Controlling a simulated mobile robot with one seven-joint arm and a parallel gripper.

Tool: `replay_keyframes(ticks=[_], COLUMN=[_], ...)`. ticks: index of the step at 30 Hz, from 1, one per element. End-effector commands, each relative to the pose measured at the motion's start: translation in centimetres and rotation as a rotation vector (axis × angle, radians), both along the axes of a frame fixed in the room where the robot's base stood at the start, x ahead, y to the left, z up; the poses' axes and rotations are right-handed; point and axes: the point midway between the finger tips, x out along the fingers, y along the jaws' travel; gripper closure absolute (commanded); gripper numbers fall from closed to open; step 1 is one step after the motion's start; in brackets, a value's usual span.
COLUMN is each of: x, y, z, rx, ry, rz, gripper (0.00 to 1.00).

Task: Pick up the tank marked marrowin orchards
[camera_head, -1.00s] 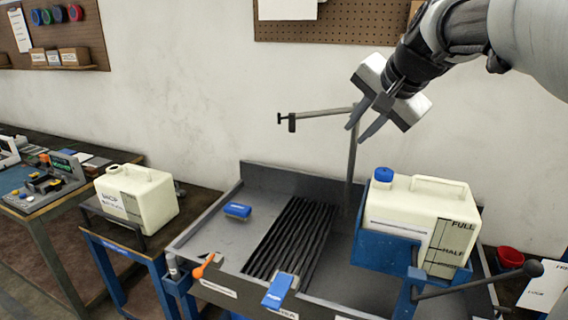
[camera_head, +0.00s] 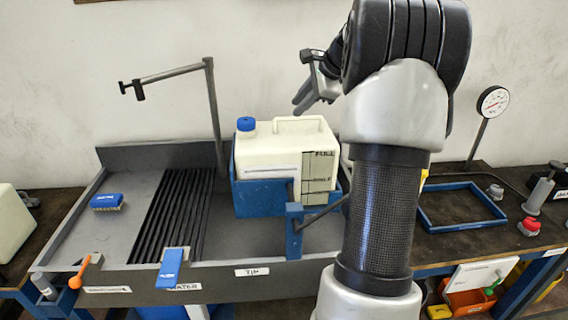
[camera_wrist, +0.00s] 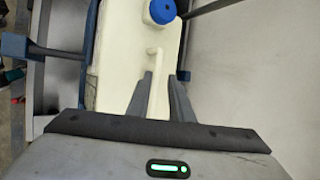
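A cream tank (camera_head: 270,160) with a blue cap sits upright in a blue cradle (camera_head: 262,198) on the grey sink bench. Its front has a strip label too small to read and FULL and half marks. I cannot read "marrowin orchards" on it. The wrist view shows this tank (camera_wrist: 118,50) from above, with its blue cap and raised handle (camera_wrist: 153,75). My gripper (camera_head: 305,98) is above the tank, apart from it in the head view. In the wrist view, the fingers of my gripper (camera_wrist: 163,78) are open, with the handle lying between them in the picture.
A second cream tank (camera_head: 12,222) is cut off at the left edge. A thin post with a side arm (camera_head: 212,110) stands behind the cradle. A blue brush (camera_head: 106,201) lies in the sink. A gauge (camera_head: 492,102) and blue tray frame (camera_head: 455,226) are right.

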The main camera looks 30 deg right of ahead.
Motion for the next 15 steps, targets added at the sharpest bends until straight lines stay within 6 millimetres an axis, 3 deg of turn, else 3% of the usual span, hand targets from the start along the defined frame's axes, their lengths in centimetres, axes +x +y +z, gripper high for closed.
replay_keyframes(ticks=[3,15], x=[1.2,3.0], y=[0.3,0.9], z=[-1.5,-4.0], rx=[0.001,0.001], ry=[0.000,0.001], rz=[0.002,0.003], gripper=[0.80,0.80])
